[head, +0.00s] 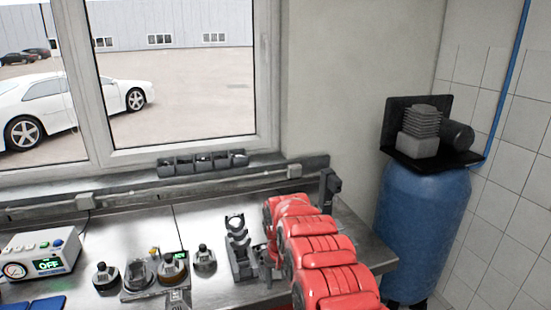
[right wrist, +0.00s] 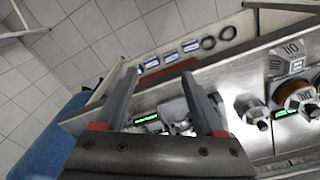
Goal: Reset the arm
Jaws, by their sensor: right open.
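My right arm (head: 325,265) is red and reaches in from the lower right of the head view, over the right end of the steel workbench. My right gripper (right wrist: 163,88) is open in the right wrist view, its two grey fingers wide apart. No held thing shows between the fingertips. Beyond and below the fingers lie grey metal parts (right wrist: 178,112) and a small green-lit display (right wrist: 146,118); I cannot tell their distance from the fingers. In the head view the gripper is mostly hidden by the arm, close to a grey stand (head: 238,262). My left gripper is not in view.
A control box (head: 42,256) reading OFF is at far left. A blue compressor tank (head: 420,225) stands right of the bench. A small divided tray (head: 203,163) sits below the window.

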